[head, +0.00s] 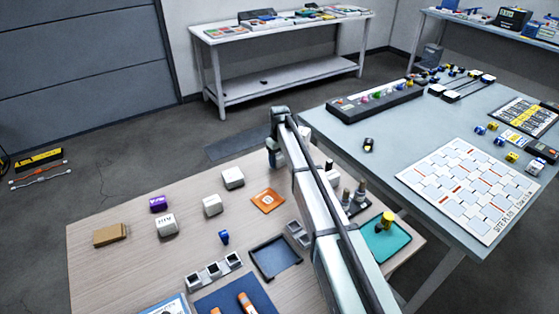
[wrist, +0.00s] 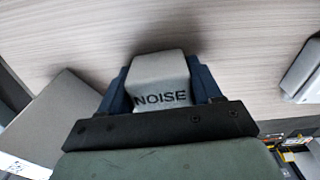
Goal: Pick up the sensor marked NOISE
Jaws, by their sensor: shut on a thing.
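The grey-white sensor marked NOISE (wrist: 160,82) sits between the two blue fingers of my gripper (wrist: 160,72) in the wrist view, its lettering facing the camera. My gripper is shut on it, one finger against each side. In the head view my gripper (head: 275,158) is at the far edge of the wooden table (head: 110,270). I cannot make out the held sensor there. How far it is above the table is hard to tell.
Other white blocks (head: 232,178) stand on the table, with a purple block (head: 158,204), a brown box (head: 109,234), an orange square (head: 268,200) and a dark tray (head: 275,258). A grey-blue table (head: 400,130) stands at the right.

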